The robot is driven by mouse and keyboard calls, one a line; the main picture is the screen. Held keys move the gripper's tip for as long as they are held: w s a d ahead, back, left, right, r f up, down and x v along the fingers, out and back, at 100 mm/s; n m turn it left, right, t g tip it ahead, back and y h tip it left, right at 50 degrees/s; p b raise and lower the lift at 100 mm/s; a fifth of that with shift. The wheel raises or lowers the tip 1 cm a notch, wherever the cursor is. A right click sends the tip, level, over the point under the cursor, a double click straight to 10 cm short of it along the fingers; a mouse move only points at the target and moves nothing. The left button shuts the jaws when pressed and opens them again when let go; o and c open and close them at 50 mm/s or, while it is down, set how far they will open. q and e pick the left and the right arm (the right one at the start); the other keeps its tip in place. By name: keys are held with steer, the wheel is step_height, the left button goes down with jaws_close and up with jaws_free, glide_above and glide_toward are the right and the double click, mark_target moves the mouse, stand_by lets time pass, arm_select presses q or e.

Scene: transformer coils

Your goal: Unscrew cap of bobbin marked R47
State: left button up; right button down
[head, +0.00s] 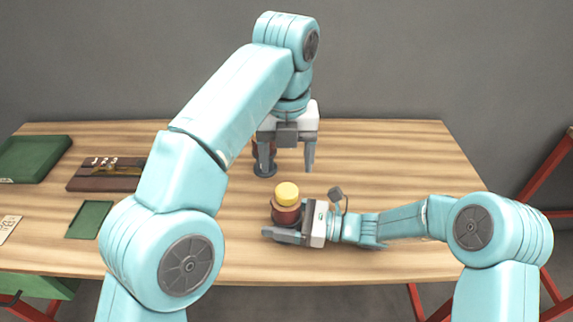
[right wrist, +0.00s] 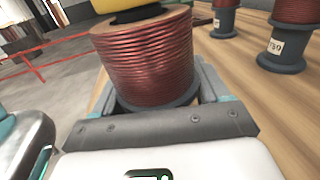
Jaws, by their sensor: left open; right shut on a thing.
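My right gripper (head: 284,224) is shut around a bobbin with a reddish copper winding (head: 287,214), which stands upright near the table's front edge. A yellow cap (head: 287,193) sits on top of this bobbin. In the right wrist view the winding (right wrist: 148,60) fills the middle between the fingers, and the yellow cap (right wrist: 118,4) is cut off by the top edge. No label shows on the held bobbin, so I cannot read its mark. My left gripper (head: 287,168) is open, pointing down, above and behind the yellow cap, with nothing seen between its fingers.
Another dark-based bobbin (head: 265,170) stands partly hidden behind my left gripper. The right wrist view shows two bobbins; the nearer (right wrist: 282,50) has a label seeming to end in 39. Table's right side is clear.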

mark_target(287, 190)
arm_select(q)
steer(key=shift+f, duration=3.9)
